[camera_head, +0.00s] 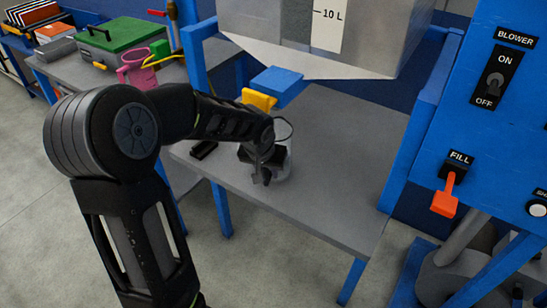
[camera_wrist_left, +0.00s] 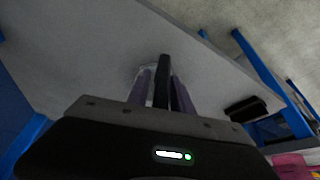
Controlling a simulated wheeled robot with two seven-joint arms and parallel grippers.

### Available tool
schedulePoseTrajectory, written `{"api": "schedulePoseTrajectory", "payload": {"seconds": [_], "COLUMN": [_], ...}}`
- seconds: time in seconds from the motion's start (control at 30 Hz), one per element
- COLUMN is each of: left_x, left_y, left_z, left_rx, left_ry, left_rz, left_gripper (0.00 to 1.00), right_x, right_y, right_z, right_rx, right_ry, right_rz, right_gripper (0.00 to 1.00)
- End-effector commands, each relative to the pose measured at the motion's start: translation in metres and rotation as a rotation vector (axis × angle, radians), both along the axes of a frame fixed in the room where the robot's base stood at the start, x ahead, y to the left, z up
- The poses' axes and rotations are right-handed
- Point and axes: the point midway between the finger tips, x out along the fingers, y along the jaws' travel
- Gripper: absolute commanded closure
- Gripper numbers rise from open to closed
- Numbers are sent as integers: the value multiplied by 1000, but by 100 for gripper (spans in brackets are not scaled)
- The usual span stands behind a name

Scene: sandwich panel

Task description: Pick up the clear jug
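The clear jug (camera_head: 284,133) stands upright on the grey table, partly hidden behind my left gripper. My left gripper (camera_head: 264,174) is at the jug's near left side, low over the table. In the left wrist view, its two fingers (camera_wrist_left: 161,92) stand close on either side of a dark upright bar (camera_wrist_left: 163,68), which looks like the jug's handle. The fingers look shut on it, though the contact is hard to see. The faint clear jug wall (camera_wrist_left: 146,71) shows behind them. My right gripper is in neither view.
A grey hopper (camera_head: 270,30) hangs above the grey table (camera_head: 330,205), with a blue block (camera_head: 276,80) and yellow lever (camera_head: 259,99) below it. A small black item (camera_head: 204,149) lies left of the jug. A blue control panel (camera_head: 500,130) stands right. The table's front right is clear.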

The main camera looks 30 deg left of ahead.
Motion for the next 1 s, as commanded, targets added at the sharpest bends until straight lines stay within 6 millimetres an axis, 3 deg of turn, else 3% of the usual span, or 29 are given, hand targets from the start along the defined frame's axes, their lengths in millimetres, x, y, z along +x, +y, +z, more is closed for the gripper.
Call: {"api": "schedulePoseTrajectory", "payload": {"seconds": [0.3,1.0], "left_x": [0,0], "left_y": [0,0], "left_z": [0,1], "left_rx": [0,0], "left_ry": [0,-1], "left_rz": [0,0], "left_gripper": [100,100], "right_x": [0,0], "right_y": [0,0], "right_z": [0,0], "right_rx": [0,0], "right_ry": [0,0], "right_rz": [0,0], "right_gripper": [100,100]}}
